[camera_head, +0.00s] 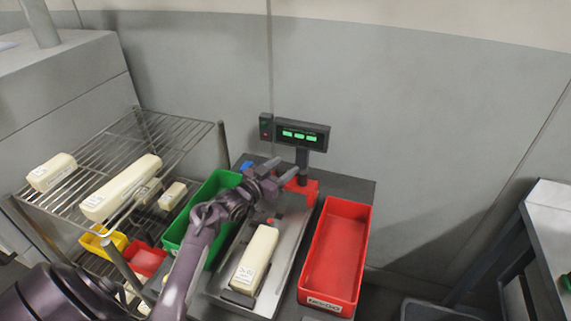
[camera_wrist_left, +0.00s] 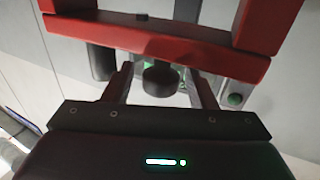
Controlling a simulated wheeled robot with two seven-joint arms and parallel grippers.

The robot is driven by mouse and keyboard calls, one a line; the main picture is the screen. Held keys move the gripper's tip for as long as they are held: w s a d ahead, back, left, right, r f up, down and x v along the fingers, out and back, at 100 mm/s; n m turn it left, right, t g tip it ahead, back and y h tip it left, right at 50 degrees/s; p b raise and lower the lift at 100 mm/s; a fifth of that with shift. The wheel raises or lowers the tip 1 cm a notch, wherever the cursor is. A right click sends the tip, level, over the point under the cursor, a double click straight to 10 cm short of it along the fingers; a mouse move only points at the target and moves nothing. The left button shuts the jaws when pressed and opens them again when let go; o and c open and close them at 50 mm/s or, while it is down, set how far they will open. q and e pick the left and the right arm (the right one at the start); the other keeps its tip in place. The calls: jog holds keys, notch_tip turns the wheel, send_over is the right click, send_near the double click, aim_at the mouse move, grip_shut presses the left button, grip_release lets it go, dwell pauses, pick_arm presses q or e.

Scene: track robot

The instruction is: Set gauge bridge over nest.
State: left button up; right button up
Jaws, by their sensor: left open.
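The red gauge bridge (camera_head: 306,188) stands at the back of the bench, below the display. In the left wrist view, its red frame (camera_wrist_left: 150,38) spans the top, with a dark round knob (camera_wrist_left: 160,80) in front of it. My left gripper (camera_head: 282,168) is open beside the bridge; in the wrist view its fingers (camera_wrist_left: 162,75) lie on either side of the knob, with visible gaps. The nest (camera_head: 238,298) shows as a dark end piece on the metal plate, with a labelled cream block (camera_head: 257,258) lying in it. My right gripper is not in view.
An empty red bin (camera_head: 336,255) stands right of the plate, a green bin (camera_head: 190,222) left of it. A display (camera_head: 301,134) with green lights stands behind. A wire rack (camera_head: 95,165) with several cream blocks is at left.

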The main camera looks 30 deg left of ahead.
pick_arm(q)
jog(key=shift+w+d, duration=0.1)
jog(key=shift+w, duration=0.65)
grip_shut()
